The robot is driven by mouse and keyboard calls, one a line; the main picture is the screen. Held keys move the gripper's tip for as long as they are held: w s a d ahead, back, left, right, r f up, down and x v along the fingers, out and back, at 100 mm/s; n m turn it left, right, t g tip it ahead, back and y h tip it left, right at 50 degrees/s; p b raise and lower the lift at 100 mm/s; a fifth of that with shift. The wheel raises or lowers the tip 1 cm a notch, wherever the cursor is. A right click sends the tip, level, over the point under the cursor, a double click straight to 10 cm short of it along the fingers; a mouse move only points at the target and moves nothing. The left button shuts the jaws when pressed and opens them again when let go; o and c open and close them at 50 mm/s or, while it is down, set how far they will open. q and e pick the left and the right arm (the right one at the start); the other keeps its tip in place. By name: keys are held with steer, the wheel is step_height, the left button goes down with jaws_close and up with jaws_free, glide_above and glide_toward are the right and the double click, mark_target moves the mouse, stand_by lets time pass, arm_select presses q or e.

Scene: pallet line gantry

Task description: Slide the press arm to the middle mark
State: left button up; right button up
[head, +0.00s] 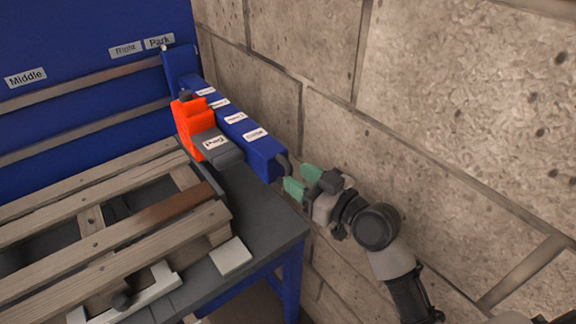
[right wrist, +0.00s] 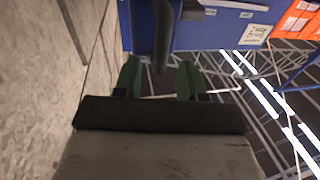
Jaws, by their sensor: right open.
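The press arm (head: 235,126) is a long blue beam with several white labels. It reaches forward from the blue back panel, with its far end below the "Park" label (head: 159,41). An orange block (head: 190,121) and a grey labelled block sit on its left side. A dark handle (head: 286,164) is on its near end; it also shows in the right wrist view (right wrist: 161,40). The "Middle" label (head: 26,77) is far left on the panel. My right gripper (head: 301,182) is open, its green fingers close to the handle; contact cannot be told. My left gripper is out of view.
A stone wall (head: 460,90) stands close on the right of the arm. A wooden pallet (head: 105,250) lies on the dark table (head: 275,228) to the left, below the arm's level. A pale flat square (head: 231,256) lies near the table's front edge.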

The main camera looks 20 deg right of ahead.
mark_target(289, 171)
steer(key=shift+x, duration=1.7)
jaws_close()
